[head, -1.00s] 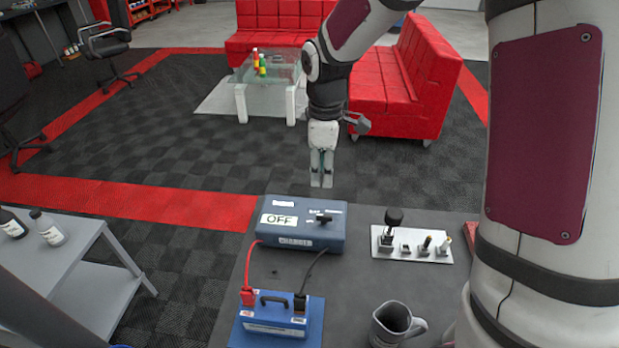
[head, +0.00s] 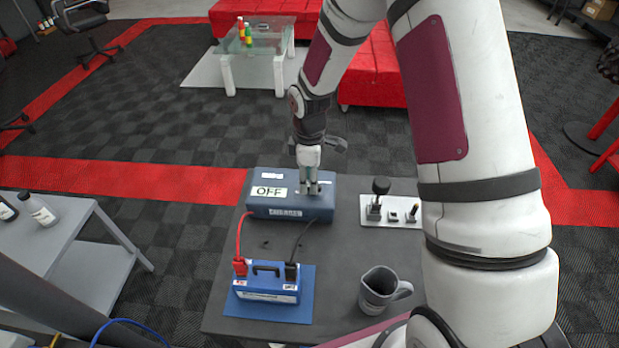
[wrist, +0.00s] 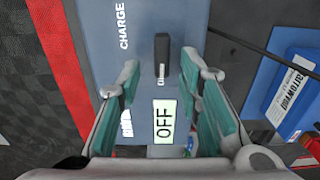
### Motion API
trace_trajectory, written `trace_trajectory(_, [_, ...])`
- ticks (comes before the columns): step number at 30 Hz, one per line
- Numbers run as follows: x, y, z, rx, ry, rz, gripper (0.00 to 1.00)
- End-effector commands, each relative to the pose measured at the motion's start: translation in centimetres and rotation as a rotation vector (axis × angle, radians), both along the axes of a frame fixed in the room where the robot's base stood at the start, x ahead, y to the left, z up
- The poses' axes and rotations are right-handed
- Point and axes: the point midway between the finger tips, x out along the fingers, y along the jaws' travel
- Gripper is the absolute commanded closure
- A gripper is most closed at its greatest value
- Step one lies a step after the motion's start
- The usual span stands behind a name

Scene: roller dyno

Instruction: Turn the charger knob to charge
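The charger (head: 262,208) is a blue-grey box at the table's back, with a lit panel reading OFF (head: 268,192). In the wrist view the panel (wrist: 165,122) also reads OFF, and a CHARGE label (wrist: 122,25) is printed on the top face. The black knob (wrist: 162,55) is a narrow bar, lying lengthwise between the two fingers with a gap on each side. In the head view my gripper (head: 311,186) points down over the charger's right part and mostly hides the knob. My gripper is open, its fingertips around the knob's sides; contact is not visible.
A blue battery (head: 268,287) on a blue mat stands in front, joined to the charger by a red cable (head: 239,238) and a black cable. A grey mug (head: 380,290) stands front right. A switch plate (head: 370,222) with a black lever lies right of the charger.

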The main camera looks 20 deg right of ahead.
Motion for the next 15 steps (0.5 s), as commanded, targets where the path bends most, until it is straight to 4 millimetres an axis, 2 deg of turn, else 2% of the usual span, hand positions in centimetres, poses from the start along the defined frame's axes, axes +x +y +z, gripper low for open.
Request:
trace_trajectory(4, [-0.03, 0.04, -0.93, 0.000, 0.001, 0.000, 0.68])
trace_trajectory(13, [0.02, 0.03, -1.12, 0.000, -0.001, 0.000, 0.68])
trace_trajectory(14, [0.02, 0.03, -1.11, 0.000, -0.001, 0.000, 0.72])
trace_trajectory(15, [0.02, 0.03, -1.11, 0.000, -0.001, 0.000, 0.81])
